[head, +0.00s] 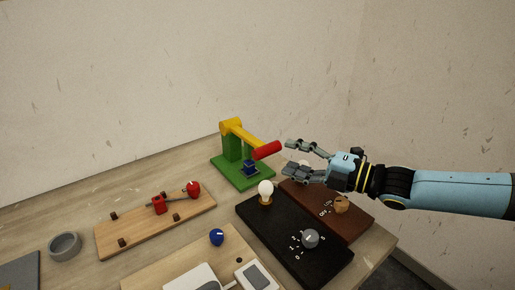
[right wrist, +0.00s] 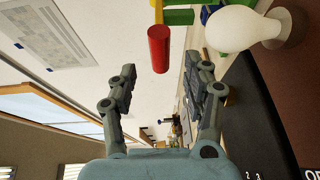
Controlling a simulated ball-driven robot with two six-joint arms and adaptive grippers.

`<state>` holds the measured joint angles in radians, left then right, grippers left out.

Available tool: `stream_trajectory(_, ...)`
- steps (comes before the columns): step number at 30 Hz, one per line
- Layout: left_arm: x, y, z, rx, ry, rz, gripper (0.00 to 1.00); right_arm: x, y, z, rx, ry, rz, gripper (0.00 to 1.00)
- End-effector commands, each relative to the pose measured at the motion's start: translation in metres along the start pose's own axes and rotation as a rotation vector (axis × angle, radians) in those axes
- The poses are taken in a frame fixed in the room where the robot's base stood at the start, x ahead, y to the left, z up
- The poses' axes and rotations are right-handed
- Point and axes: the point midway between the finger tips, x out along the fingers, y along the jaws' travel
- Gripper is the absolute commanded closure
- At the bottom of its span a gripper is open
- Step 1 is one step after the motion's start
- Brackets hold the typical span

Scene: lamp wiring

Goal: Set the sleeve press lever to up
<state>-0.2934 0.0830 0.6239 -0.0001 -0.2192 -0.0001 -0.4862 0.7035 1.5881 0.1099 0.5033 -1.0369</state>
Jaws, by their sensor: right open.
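The sleeve press (head: 233,150) stands at the back of the table, with a green base and post, a yellow arm and a dark blue block below the arm. Its lever ends in a red handle (head: 267,150) that slopes down to the right. My right gripper (head: 287,157) is open just right of the red handle and apart from it. In the right wrist view the red handle (right wrist: 159,48) lies ahead of the open fingers, with nothing between them. My left gripper is in neither view.
A light bulb (head: 265,188) stands on the black board (head: 285,233), close to the press. A brown board (head: 350,226) with a wooden knob lies at right. A wooden board with red parts (head: 140,228) lies at left, near a grey ring (head: 65,246). A blue ball (head: 216,237) sits in front.

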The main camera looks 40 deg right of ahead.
Motion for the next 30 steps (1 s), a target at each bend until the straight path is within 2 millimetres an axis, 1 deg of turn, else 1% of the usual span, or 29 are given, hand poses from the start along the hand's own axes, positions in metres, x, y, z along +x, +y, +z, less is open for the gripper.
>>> stream_trajectory(1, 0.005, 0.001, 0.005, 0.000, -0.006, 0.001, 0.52, 0.011, -0.001, 0.001, -0.001, -0.002, 0.006, 0.50)
stream_trajectory(6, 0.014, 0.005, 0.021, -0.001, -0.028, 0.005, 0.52, 0.046, -0.001, 0.001, -0.001, -0.002, 0.005, 0.50)
stream_trajectory(9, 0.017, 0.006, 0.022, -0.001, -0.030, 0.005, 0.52, 0.064, -0.001, 0.001, 0.000, -0.003, 0.004, 0.50)
stream_trajectory(12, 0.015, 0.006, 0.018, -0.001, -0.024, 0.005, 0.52, 0.076, 0.001, 0.001, 0.001, -0.003, 0.003, 0.50)
stream_trajectory(15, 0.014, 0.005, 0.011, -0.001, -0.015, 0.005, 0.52, 0.084, 0.001, 0.001, 0.001, -0.002, 0.002, 0.50)
stream_trajectory(18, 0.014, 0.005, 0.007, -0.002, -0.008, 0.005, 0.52, 0.087, 0.000, 0.001, 0.002, -0.002, 0.000, 0.50)
stream_trajectory(26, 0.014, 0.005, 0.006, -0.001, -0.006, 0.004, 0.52, 0.088, 0.000, 0.001, 0.001, -0.002, -0.001, 0.50)
stream_trajectory(29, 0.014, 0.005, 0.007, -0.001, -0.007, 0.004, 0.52, 0.088, 0.000, 0.001, 0.001, -0.001, -0.001, 0.62)
stream_trajectory(30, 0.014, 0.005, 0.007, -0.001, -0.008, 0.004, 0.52, 0.088, 0.000, 0.001, 0.001, -0.001, -0.001, 0.67)
